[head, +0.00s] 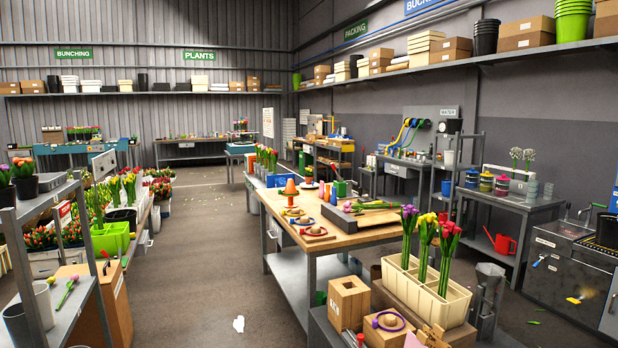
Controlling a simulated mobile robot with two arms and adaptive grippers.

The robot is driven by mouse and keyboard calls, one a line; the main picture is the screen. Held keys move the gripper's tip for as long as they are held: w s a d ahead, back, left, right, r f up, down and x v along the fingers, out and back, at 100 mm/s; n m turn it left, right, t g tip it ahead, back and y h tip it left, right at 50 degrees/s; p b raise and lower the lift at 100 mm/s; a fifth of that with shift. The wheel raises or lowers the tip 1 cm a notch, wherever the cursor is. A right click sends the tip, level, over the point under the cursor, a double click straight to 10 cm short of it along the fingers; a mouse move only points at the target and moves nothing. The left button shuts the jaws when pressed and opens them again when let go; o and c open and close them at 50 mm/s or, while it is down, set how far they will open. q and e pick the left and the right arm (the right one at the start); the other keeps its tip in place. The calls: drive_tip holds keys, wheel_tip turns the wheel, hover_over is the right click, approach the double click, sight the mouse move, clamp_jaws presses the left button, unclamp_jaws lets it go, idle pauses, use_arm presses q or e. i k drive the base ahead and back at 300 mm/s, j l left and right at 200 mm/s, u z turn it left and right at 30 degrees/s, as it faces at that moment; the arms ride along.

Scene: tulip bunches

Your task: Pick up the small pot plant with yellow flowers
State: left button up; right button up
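I cannot pick out with certainty one small pot plant with yellow flowers. Yellow tulips (114,188) stand among red and purple ones on the bench at the left, near a bright green crate (110,237); their pots are partly hidden. A yellow tulip bunch (427,230) stands between a purple and a pink one in a cream divided crate (450,308), not in a plant pot. Neither of my grippers is in view.
A wood-topped table (345,236) with tools and spools fills the centre. Cardboard boxes (348,302) and the crate stand at its near end. A grey shelf (60,320) borders the left.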

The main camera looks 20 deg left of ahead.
sight(308, 176)
drive_tip(key=u, duration=0.85)
drive_tip(key=i+u, duration=0.35)
drive_tip(key=i, duration=9.35)
drive_tip(key=i+j+z, duration=0.15)
drive_tip(key=i, duration=0.4)
drive_tip(key=i+j+z, duration=0.2)
drive_tip(key=i, duration=0.35)
drive_tip(key=i+j+z, duration=0.15)
drive_tip(key=i, duration=0.35)
drive_tip(key=z, duration=2.25)
